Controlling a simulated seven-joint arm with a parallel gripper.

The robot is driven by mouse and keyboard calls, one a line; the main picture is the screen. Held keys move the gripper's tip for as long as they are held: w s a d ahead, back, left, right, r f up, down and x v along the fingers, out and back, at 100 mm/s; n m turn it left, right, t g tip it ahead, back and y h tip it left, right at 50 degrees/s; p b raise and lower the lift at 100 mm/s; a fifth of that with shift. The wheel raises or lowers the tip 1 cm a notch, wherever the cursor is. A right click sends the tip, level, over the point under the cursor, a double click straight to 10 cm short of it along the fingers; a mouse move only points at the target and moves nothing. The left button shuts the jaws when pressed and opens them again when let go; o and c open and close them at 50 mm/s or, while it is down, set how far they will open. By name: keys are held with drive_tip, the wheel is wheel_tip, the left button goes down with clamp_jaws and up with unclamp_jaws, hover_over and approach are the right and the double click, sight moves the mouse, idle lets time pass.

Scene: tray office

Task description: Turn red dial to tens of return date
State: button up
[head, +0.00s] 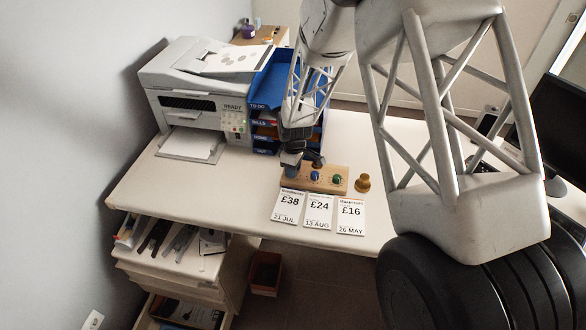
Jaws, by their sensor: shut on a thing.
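A wooden dial board (337,186) lies on the white desk. It carries a blue dial (315,176) and a green dial (337,179). My gripper (291,168) is down at the board's left end, shut on what seems to be the red dial, which it hides. Three cards lie in front of the board. The left card (287,206) reads £38 and a July date, the middle card (318,211) £24 and 13 AUG, the right card (350,215) £16 and 26 MAY. Their small headings are too blurred to read surely.
A printer (207,91) and blue tray stack (267,92) stand behind. A monitor (555,128) is at the right. Open drawers (175,262) hang below the desk's left side. The left desk front is clear.

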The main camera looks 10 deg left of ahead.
drive_tip(key=m, duration=1.3)
drive_tip(key=shift+d, duration=0.1)
drive_tip(key=shift+m, duration=0.3)
drive_tip(key=o, duration=0.9)
drive_tip(key=shift+d+r, duration=0.2)
drive_tip(key=shift+r, duration=3.7)
